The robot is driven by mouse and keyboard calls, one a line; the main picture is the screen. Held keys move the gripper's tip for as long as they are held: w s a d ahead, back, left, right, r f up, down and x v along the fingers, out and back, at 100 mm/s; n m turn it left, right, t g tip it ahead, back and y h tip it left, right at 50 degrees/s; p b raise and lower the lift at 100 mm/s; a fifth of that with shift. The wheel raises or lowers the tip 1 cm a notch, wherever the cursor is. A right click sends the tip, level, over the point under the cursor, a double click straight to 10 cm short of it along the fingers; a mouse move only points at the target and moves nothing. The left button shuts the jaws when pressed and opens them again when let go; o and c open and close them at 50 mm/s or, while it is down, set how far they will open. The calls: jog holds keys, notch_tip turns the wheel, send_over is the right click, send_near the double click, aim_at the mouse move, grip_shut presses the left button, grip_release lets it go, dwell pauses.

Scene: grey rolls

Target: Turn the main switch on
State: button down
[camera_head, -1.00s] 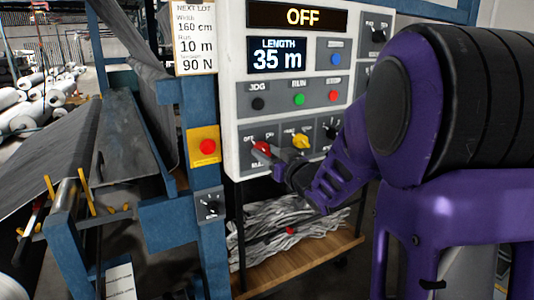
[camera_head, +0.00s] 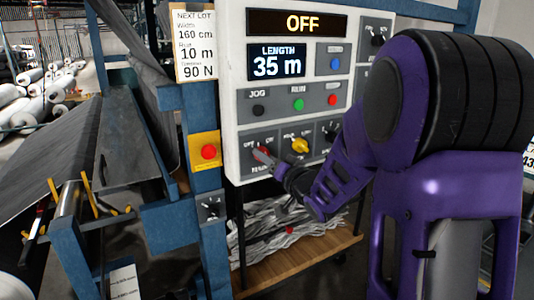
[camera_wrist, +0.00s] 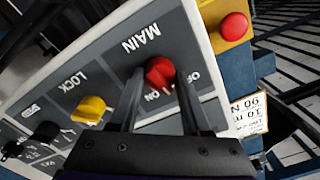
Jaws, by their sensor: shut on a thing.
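The main switch is a red rotary knob (camera_wrist: 160,72) on a grey plate marked MAIN, with OFF and ON printed beside it. In the wrist view both fingers of my gripper (camera_wrist: 160,90) are around the knob, one on each side, shut on it. In the head view my gripper (camera_head: 276,164) reaches in from the right to the red knob (camera_head: 262,154) at the panel's lower left and partly hides it. The panel's top display (camera_head: 302,23) reads OFF.
A yellow LOCK knob (camera_wrist: 90,110) sits beside the main switch, with black knobs (camera_wrist: 46,133) further along. A red button on a yellow box (camera_head: 208,151) is left of the panel (camera_head: 233,100). A wooden shelf (camera_head: 300,262) with grey scraps lies below.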

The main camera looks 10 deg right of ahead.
jog(key=m+p, duration=0.1)
jog(key=m, duration=1)
dwell(0.5)
jog(key=shift+c, duration=1.8)
grip_release()
jog(key=shift+s, duration=0.15)
